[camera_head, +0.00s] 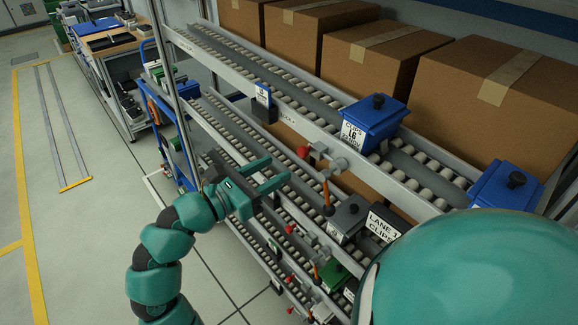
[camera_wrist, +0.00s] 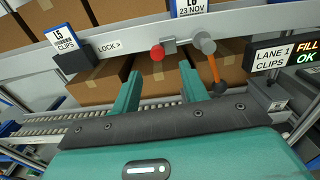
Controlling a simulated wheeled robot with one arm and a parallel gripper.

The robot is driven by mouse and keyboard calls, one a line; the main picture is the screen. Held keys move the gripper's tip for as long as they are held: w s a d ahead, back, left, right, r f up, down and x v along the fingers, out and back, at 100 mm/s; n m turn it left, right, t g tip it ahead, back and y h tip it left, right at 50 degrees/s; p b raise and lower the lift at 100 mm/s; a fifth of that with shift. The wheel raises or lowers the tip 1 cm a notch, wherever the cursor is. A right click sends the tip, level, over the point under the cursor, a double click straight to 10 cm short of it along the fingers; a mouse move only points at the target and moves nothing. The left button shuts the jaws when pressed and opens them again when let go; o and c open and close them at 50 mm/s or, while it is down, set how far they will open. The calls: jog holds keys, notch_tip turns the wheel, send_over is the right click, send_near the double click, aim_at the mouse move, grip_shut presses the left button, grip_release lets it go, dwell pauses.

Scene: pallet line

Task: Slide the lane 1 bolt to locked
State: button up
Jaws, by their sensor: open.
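The lane 1 bolt shows as a red knob (camera_wrist: 157,53) on the rail in the wrist view, right of a "LOCK >" label (camera_wrist: 109,46). A metal lever with an orange handle (camera_wrist: 215,72) hangs just right of it. In the head view the red knob (camera_head: 306,152) is small, on the upper rail's front. My gripper (camera_head: 275,173) is open and empty, to the left of and below the knob. In the wrist view my two green fingers (camera_wrist: 161,72) point toward the rail, with the knob beyond and between their tips, apart from them.
A "LANE 1 CLIPS" sign (camera_wrist: 272,55) stands right of the lever, beside a lit "FILL OK" display (camera_wrist: 306,53). Blue bins (camera_head: 374,120) sit on the upper rollers, with cardboard boxes (camera_head: 373,60) behind. A grey box (camera_head: 347,218) is below the lever. Open floor (camera_head: 80,200) lies left.

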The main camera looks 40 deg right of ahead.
jog(key=a+b, duration=0.2)
jog(key=a, duration=0.7)
jog(key=shift+s+a, duration=0.2)
jog(key=shift+s, duration=0.2)
